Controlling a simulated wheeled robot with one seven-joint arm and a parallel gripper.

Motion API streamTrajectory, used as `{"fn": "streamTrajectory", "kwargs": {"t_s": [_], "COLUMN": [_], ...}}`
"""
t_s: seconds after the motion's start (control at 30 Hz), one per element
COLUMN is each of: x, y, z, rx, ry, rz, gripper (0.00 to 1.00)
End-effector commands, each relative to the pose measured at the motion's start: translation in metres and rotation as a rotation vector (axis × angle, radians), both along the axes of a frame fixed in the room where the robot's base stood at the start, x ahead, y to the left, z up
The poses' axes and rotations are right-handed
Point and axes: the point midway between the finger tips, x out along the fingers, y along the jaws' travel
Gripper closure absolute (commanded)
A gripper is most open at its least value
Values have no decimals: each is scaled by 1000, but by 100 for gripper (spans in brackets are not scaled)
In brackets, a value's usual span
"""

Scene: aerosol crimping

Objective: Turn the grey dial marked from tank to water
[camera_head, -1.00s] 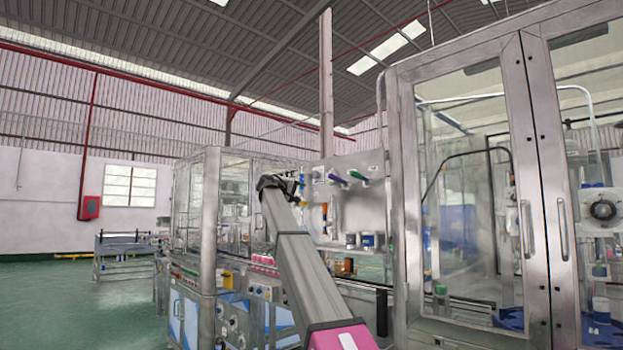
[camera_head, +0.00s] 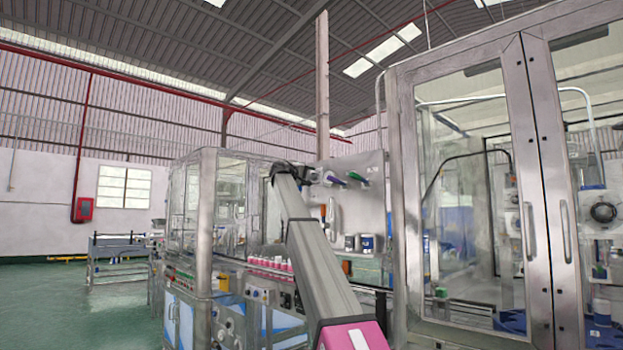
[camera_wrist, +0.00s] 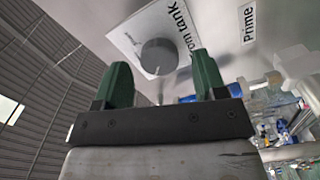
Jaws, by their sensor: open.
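The grey dial (camera_wrist: 158,57) is a round knob on a white square plate (camera_wrist: 135,42) with the partly visible label "from tank" (camera_wrist: 180,30) beside it. It sits on a pale panel (camera_head: 370,205). In the wrist view, my gripper (camera_wrist: 159,72) is open, with its two green fingers apart. The dial appears between the fingertips and beyond them; I cannot tell the exact gap, and nothing is held. The dial cannot be made out there.
A "Prime" label (camera_wrist: 248,24) is on the same panel. Bottles (camera_head: 367,243) stand below. A glazed cabinet (camera_head: 460,180) stands right; open floor (camera_head: 80,305) lies left.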

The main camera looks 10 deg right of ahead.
Motion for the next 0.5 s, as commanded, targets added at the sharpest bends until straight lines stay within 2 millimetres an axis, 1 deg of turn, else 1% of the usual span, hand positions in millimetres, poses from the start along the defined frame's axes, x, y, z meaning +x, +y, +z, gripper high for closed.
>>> {"fn": "streamTrajectory", "kwargs": {"t_s": [0.03, 0.17, 0.43, 0.47, 0.5], "x": [5, 10, 11, 11, 11], "y": [-5, -13, -14, -14, -14], "z": [1, 0, 0, 0, 0], "rx": [0, -1, -1, -1, 0], "ry": [0, 0, 0, 0, 0], "rz": [0, 2, 2, 2, 1], "gripper": [35, 35, 35, 45, 58]}}
